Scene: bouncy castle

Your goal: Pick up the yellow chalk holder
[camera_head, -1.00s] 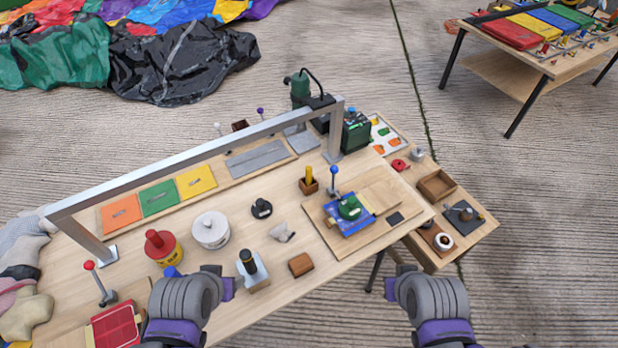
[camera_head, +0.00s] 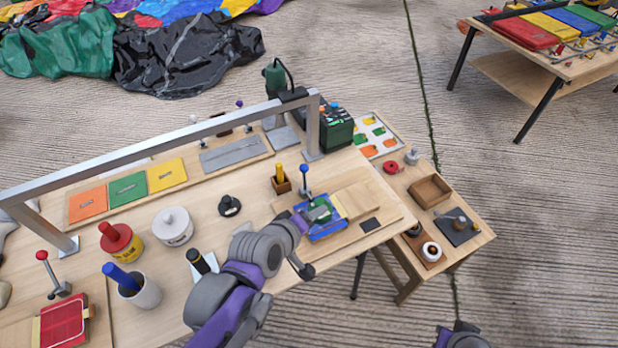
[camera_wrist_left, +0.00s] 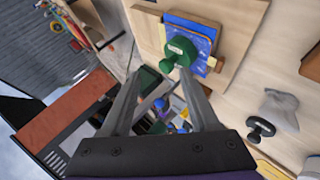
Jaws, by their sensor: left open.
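A yellow chalk holder (camera_head: 280,171) stands upright in a small wooden block (camera_head: 282,187) on the workbench. It sits behind and left of a blue board (camera_head: 326,226) bearing a green round knob (camera_head: 321,212). My left gripper (camera_head: 302,222) is over the front left of the blue board, in front of the chalk holder and apart from it. In the left wrist view its jaws (camera_wrist_left: 160,78) are open and empty, with the green knob beyond the fingertips. I cannot make out the chalk holder there. Only a bit of my right arm shows at the bottom edge.
A metal frame (camera_head: 170,146) spans the bench's back. A blue-topped post (camera_head: 304,182) stands close right of the chalk holder. A black knob (camera_head: 229,206), white pot (camera_head: 173,227) and red-lidded yellow tin (camera_head: 121,243) stand to the left. A side table (camera_head: 470,206) adjoins at right.

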